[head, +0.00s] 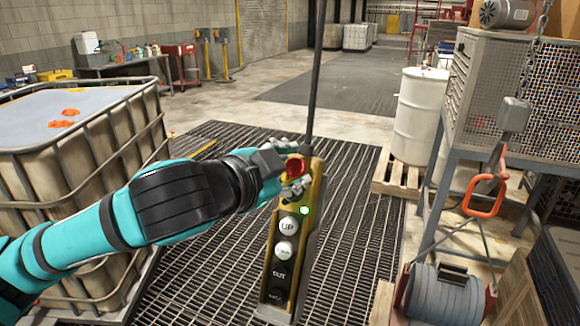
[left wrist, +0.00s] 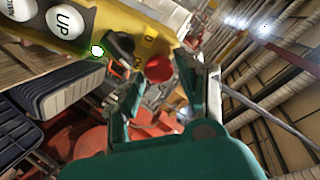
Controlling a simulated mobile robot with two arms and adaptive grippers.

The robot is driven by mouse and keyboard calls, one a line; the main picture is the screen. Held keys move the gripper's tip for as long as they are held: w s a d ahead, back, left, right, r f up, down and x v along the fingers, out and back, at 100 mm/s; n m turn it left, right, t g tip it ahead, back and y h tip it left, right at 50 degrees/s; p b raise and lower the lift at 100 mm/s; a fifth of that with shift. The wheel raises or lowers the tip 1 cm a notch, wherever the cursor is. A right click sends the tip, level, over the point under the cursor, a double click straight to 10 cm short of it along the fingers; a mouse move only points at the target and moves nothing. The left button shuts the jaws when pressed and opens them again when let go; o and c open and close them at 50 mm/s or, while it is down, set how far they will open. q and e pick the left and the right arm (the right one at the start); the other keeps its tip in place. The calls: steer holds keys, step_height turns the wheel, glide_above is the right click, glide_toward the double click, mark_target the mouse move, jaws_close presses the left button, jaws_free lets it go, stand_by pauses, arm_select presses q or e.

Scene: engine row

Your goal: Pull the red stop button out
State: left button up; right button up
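The red stop button (head: 295,166) is at the top of a yellow pendant control box (head: 270,236) hanging from a dark cable. Below it are a lit green lamp (head: 304,210) and round buttons, one marked UP (head: 288,226). My left gripper (head: 287,167) is at the button, with one fingertip above it and one below. In the left wrist view the red button (left wrist: 158,68) shows between the two spread fingers (left wrist: 155,78), with small gaps seeming to remain on both sides. Whether a finger touches it, I cannot tell. My right gripper is not in view.
A caged container (head: 75,150) stands at left. A white drum (head: 420,115) on a pallet and a mesh-sided metal stand (head: 520,95) are at right. An orange hook (head: 487,192) hangs there. Grating floor (head: 200,280) lies below the pendant.

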arm_select(q)
steer(key=shift+o, duration=1.1)
steer(key=shift+w, duration=0.1)
steer(key=shift+s+a, duration=0.15)
steer(key=shift+s, duration=0.15)
steer(key=v, duration=0.7)
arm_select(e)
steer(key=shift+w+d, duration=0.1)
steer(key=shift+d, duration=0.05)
